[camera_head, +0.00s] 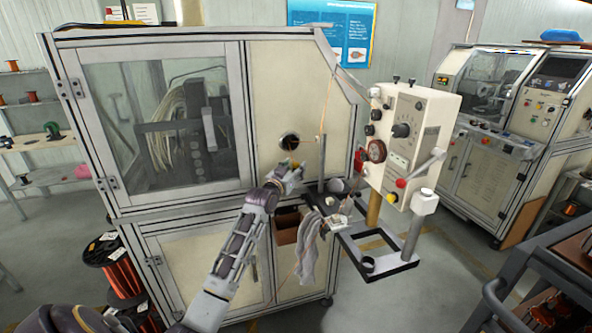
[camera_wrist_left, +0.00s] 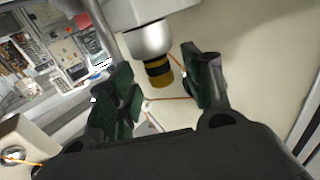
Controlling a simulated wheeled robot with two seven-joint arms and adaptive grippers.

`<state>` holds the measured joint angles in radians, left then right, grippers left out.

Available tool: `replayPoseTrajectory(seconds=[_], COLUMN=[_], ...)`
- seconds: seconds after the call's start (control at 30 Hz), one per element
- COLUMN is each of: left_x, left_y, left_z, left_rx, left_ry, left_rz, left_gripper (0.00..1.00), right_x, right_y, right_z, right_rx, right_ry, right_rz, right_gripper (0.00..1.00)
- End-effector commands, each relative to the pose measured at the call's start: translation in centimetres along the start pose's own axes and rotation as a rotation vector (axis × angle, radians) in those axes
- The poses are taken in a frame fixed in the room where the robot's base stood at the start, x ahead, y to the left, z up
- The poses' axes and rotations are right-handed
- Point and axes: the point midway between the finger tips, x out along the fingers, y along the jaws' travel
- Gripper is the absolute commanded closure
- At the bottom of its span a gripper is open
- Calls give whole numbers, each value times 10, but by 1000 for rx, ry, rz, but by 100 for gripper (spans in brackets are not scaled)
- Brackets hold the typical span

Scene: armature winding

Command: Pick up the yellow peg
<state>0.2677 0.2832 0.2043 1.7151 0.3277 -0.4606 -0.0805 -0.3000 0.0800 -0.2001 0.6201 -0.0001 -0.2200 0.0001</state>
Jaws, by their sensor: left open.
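The yellow peg (camera_wrist_left: 158,70) is a short cylinder with yellow and black bands, and it sticks out of a silver holder (camera_wrist_left: 148,38) in the left wrist view. My left gripper (camera_wrist_left: 160,80) is open, with one dark green finger on each side of the peg in that picture. I see no finger touching the peg, and I cannot tell how deep it sits between them. In the head view my left gripper (camera_head: 290,174) is at the cabinet front, just below a dark round opening. A small yellow spot shows by its fingers. My right gripper is not in view.
The cream machine cabinet (camera_head: 272,86) stands close behind the gripper. A control box (camera_head: 408,140) with knobs and a black frame (camera_head: 378,266) are to the right. An orange wire (camera_wrist_left: 172,99) crosses between the fingers. Wire spools (camera_head: 104,262) stand at lower left.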

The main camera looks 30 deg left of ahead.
Motion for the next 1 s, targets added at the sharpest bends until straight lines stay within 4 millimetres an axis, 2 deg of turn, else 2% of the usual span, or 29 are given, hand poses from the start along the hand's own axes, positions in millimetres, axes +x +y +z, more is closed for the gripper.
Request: replayPoseTrajectory(seconds=[0.2, 0.63, 0.9, 1.0], left_x=[7, 7, 7, 7], left_y=[0, 0, 0, 0], left_z=[0, 0, 0, 0], left_rx=[1, 1, 1, 1], left_ry=[0, -1, -1, -1], left_rz=[0, -1, -1, -1], left_gripper=[50, 50, 85, 94], right_x=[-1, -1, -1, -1], right_y=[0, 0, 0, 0], right_z=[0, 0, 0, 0], right_rx=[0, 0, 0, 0], right_ry=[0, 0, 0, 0], right_rz=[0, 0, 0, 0], right_gripper=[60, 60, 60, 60])
